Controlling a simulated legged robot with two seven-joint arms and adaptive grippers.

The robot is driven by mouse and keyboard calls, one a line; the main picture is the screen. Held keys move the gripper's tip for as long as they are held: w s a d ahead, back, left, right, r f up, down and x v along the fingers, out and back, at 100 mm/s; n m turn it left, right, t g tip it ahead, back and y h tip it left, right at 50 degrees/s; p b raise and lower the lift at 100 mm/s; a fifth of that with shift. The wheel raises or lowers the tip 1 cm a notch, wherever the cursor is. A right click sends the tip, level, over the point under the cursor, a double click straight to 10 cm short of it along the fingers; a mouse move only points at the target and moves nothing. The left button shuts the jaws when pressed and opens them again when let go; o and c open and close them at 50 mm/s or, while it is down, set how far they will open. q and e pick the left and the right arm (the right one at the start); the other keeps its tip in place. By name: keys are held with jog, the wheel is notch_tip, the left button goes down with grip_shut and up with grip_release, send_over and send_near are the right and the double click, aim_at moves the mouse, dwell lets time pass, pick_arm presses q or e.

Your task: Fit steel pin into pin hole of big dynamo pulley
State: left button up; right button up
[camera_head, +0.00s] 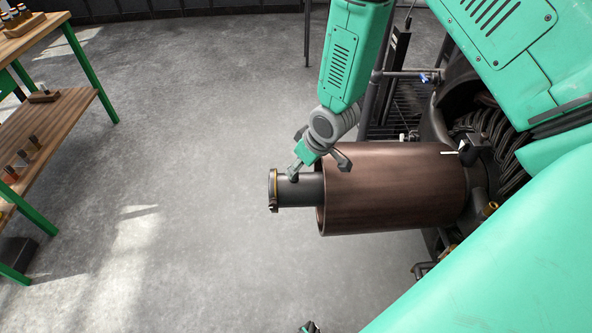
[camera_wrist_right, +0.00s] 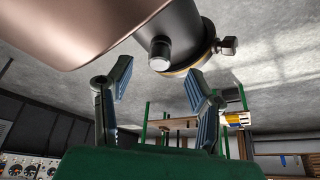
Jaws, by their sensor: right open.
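The big pulley is a brown, copper-coloured cylinder (camera_head: 395,188) lying level, with a dark hub (camera_head: 300,190) at its left end. The brown drum also fills the upper left of the right wrist view (camera_wrist_right: 75,35). There, a short round pin with a pale end face (camera_wrist_right: 160,53) stands out of the hub; how deep it sits cannot be told. My right gripper (camera_head: 318,166) is above the hub and the drum's left edge. In the wrist view its fingers (camera_wrist_right: 160,80) are spread and empty, with the pin just beyond the fingertips.
A gold ring with a clamp screw (camera_head: 273,190) circles the hub's end. Dark machine parts (camera_head: 480,165) stand at the drum's right end. A wooden bench (camera_head: 50,110) with small parts stands at the far left. The grey floor between (camera_head: 180,150) is clear.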

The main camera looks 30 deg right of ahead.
jog(key=v, duration=0.8)
dwell(0.4)
